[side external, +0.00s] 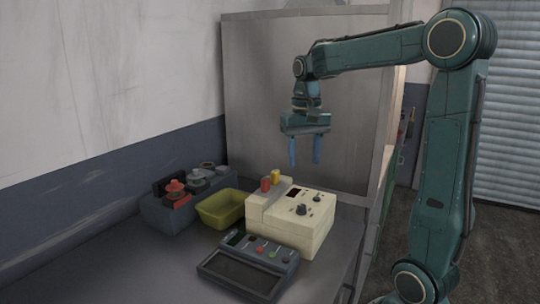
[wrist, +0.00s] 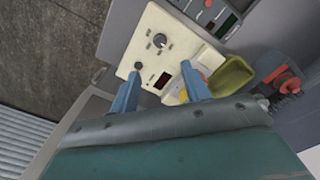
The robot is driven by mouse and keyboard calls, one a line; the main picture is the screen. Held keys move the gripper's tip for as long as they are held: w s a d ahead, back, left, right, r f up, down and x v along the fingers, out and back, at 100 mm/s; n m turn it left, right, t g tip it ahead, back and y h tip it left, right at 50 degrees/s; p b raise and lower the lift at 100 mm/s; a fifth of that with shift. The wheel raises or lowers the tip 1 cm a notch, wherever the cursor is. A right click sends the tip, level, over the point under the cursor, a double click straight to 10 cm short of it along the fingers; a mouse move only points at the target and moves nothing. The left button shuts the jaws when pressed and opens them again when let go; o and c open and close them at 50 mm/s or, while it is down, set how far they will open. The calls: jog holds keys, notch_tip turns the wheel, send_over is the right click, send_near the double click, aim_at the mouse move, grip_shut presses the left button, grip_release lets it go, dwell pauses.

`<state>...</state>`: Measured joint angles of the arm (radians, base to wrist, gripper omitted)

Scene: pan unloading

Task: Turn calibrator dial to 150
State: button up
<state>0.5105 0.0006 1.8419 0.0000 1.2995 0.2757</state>
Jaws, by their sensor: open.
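The calibrator (side external: 300,232) is a cream box with a dark display and knobs on its sloped top. Its larger dial (side external: 302,209) is a dark round knob with marks around it; a smaller dark knob sits behind it to the right. In the wrist view the dial (wrist: 160,41) lies beyond my fingertips and the smaller knob (wrist: 138,66) is near one finger. The dial's reading is too small to tell. My gripper (side external: 305,164) is open and empty, blue fingers pointing down, above the calibrator and apart from it. It also shows in the wrist view (wrist: 160,68).
A yellow-green bin (side external: 222,209) stands left of the calibrator. A grey box with red and grey parts (side external: 170,211) is farther left. A dark panel with coloured knobs (side external: 248,272) lies in front. Red and yellow cylinders (side external: 270,180) stand at the calibrator's back left. A grey partition (side external: 300,100) rises behind.

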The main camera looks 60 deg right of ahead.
aim_at(302, 205)
notch_tip(302, 205, down, 13)
jog(key=shift+r, duration=0.1)
dwell(0.5)
jog(key=c, duration=1)
